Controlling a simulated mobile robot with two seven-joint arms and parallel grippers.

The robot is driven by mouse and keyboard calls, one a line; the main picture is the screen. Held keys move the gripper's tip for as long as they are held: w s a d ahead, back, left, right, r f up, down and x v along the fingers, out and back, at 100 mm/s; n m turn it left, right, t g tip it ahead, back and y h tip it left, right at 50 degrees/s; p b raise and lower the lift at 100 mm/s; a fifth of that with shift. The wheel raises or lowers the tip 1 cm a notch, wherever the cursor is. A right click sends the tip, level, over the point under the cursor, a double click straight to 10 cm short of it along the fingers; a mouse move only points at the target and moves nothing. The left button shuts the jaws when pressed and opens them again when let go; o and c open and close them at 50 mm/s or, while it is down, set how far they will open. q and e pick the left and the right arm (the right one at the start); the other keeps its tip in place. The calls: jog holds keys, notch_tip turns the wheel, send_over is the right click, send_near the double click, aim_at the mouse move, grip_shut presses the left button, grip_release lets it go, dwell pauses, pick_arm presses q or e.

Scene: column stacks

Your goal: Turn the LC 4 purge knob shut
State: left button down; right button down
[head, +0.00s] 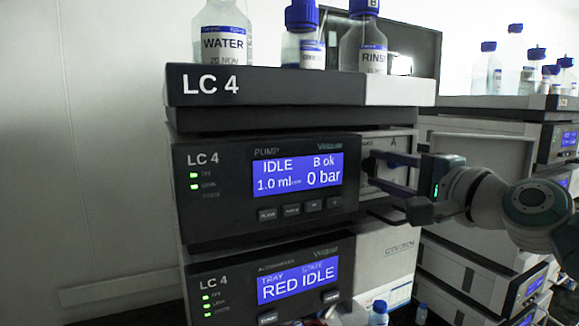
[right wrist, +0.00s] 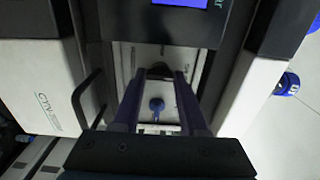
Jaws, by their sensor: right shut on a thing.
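The LC 4 pump module (head: 222,190) carries a lit blue display (head: 296,174) reading IDLE, B ok, 1.0 ml and 0 bar. Right of its dark front is a pale recessed panel marked A (head: 393,143). My right gripper (head: 368,169) reaches into this recess from the right. In the right wrist view, its two fingers (right wrist: 161,78) are closed on a dark knob (right wrist: 160,71), the purge knob, on the pale panel. The fingers partly cover the knob, and its turn angle cannot be told. In the head view the knob is hidden. My left gripper is not in view.
A blue round fitting (right wrist: 156,105) sits on the panel between my fingers. Bottles labelled WATER (head: 226,45) and RINSE (head: 372,57) stand on the top tray (head: 290,88). The autosampler (head: 225,277) is below the pump. Another stack (head: 480,145) stands at right.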

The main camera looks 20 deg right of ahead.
dwell(0.3)
jog(key=c, duration=0.7)
grip_release()
jog(key=s, duration=0.3)
jog(key=s+b, duration=0.1)
jog(key=s, duration=0.2)
jog(key=s+b, duration=0.1)
jog(key=s, duration=0.3)
jog(key=shift+d, duration=0.35)
